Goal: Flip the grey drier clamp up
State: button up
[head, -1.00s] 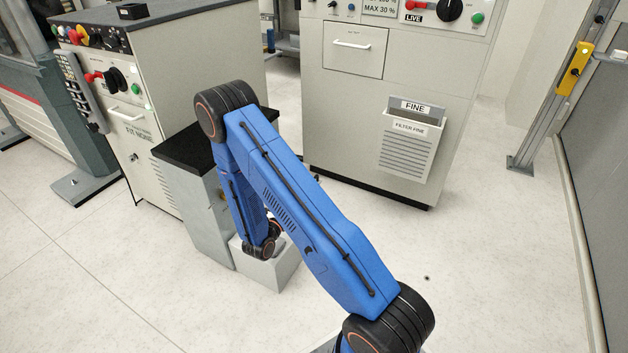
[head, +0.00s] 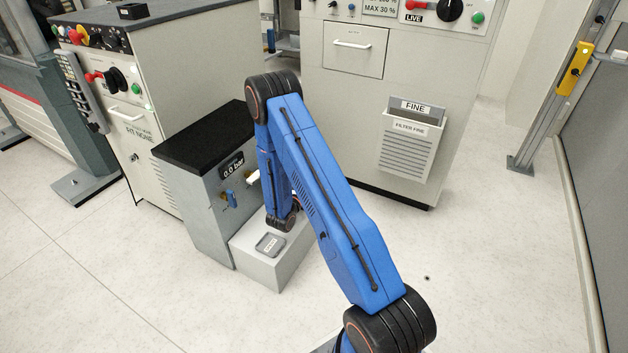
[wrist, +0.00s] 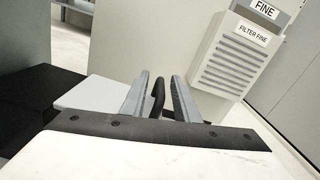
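My gripper (wrist: 160,77) shows in the wrist view with its two grey fingers apart. A dark upright bar (wrist: 157,96) stands between them, nearer the left finger; I cannot tell whether it touches or whether it is part of the drier clamp. In the head view my blue arm hides the gripper. The grey cabinet (head: 195,205) with a black top carries a 0.0 bar display (head: 232,170) and a blue valve (head: 230,199). A pale handle-like part (head: 253,178) sticks out beside my arm. I cannot clearly make out the grey clamp.
A low grey block (head: 262,271) with a small labelled grey dish (head: 270,245) stands before the cabinet. A beige machine with a FILTER FINE holder (head: 408,145) stands behind; the holder also shows in the wrist view (wrist: 232,55). The floor at right (head: 480,270) is clear.

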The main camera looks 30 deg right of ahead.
jog(key=shift+d, duration=0.1)
grip_shut()
